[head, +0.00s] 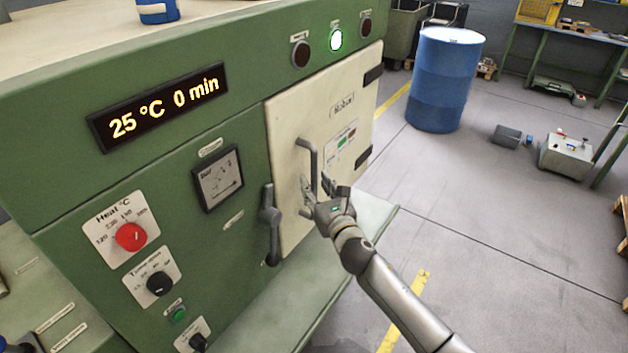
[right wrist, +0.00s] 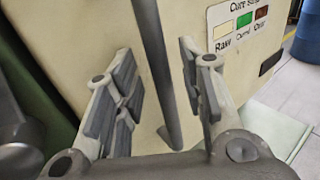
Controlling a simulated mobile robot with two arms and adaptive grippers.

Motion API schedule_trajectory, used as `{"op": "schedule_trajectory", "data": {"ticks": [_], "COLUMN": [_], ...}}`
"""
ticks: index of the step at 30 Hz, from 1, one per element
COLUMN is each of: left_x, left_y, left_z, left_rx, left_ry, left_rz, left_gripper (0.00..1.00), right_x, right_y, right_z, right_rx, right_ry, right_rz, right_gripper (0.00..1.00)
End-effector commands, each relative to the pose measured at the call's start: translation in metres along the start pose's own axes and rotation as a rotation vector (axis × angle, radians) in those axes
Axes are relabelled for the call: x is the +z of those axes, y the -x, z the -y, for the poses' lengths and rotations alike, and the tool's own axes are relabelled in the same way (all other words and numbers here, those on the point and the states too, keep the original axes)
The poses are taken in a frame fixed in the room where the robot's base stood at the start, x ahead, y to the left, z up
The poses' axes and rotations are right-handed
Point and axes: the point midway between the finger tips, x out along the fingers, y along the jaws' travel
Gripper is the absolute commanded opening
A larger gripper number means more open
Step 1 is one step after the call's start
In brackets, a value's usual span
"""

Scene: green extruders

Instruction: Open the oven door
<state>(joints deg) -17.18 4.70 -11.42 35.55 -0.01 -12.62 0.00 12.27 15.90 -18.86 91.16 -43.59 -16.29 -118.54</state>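The oven door (head: 285,120) is a cream panel on the green machine and looks closed. A grey vertical bar handle (head: 311,160) is fixed on it. A dark latch lever (head: 269,222) sits at the door's left edge. My right gripper (head: 322,192) is at the lower part of the bar handle. In the right wrist view the gripper (right wrist: 160,95) is open, and the handle (right wrist: 155,70) runs between its fingers with a gap on both sides. Hinges (head: 364,157) show on the door's right edge. My left gripper is not in view.
The green machine's front carries a display (head: 158,107), a gauge (head: 218,180) and a red knob (head: 131,237). A green ledge (head: 330,275) juts out below the door. A blue barrel (head: 443,80) stands behind to the right. The floor right of the door is mostly clear.

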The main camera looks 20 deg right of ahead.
Motion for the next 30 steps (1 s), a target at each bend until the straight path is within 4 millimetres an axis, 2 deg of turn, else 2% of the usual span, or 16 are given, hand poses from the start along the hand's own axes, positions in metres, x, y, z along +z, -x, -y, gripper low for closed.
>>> {"op": "schedule_trajectory", "data": {"ticks": [6, 17, 25, 30], "left_x": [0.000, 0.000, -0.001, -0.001], "left_y": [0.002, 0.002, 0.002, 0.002], "left_z": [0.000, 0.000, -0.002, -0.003], "left_rx": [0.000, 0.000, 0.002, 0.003], "left_ry": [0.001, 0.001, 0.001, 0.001], "left_rz": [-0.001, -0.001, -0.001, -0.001], "left_gripper": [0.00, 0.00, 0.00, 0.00], "right_x": [0.000, 0.000, -0.001, -0.001], "right_y": [-0.017, -0.020, -0.019, -0.019], "right_z": [0.000, 0.000, 0.000, 0.000], "right_rx": [-0.001, 0.000, 0.000, 0.000], "right_ry": [0.000, -0.001, -0.001, -0.001], "right_rz": [0.000, -0.001, -0.001, -0.001], "right_gripper": [0.37, 0.37, 0.02, 0.00]}}
